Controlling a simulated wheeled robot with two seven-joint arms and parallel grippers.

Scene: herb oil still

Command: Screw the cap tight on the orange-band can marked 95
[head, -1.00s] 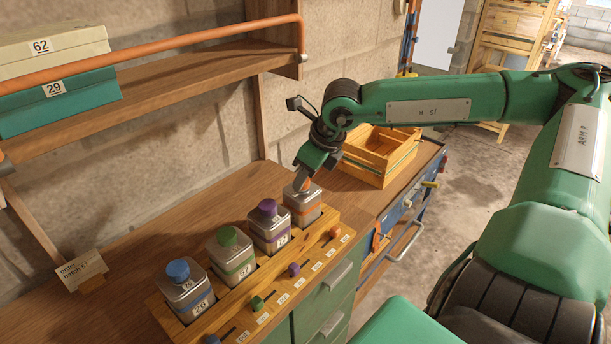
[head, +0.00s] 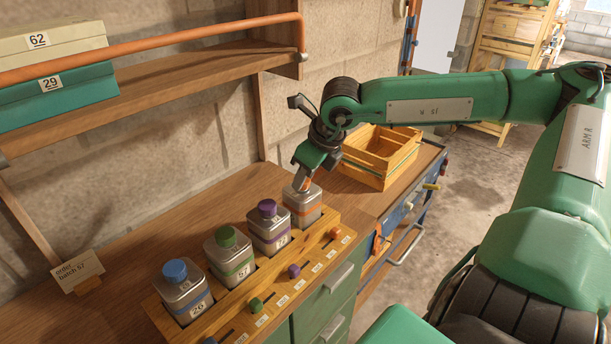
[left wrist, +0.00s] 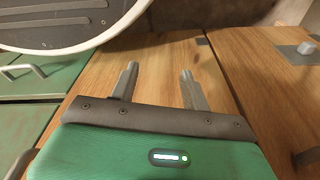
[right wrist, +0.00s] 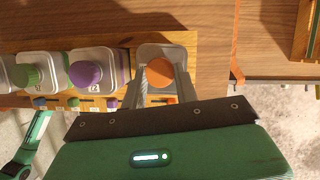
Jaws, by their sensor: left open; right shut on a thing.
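The orange-band can (head: 302,208) stands upright at the right end of the wooden rack, and I cannot read its number. Its orange cap (right wrist: 160,72) sits on the can's top between the fingers of my right gripper (right wrist: 160,88). The right gripper comes down from above in the head view (head: 304,184) and is shut on the cap, hiding most of it there. I cannot tell how far the cap is threaded. My left gripper (left wrist: 158,82) is open and empty over a wooden surface. It is outside the head view.
Cans with purple (head: 270,227), green (head: 231,254) and blue (head: 183,290) caps stand left in the rack (head: 338,228). Small coloured knobs line its front. A wooden crate (head: 379,158) stands behind to the right. An order card (head: 78,270) stands left on the bench.

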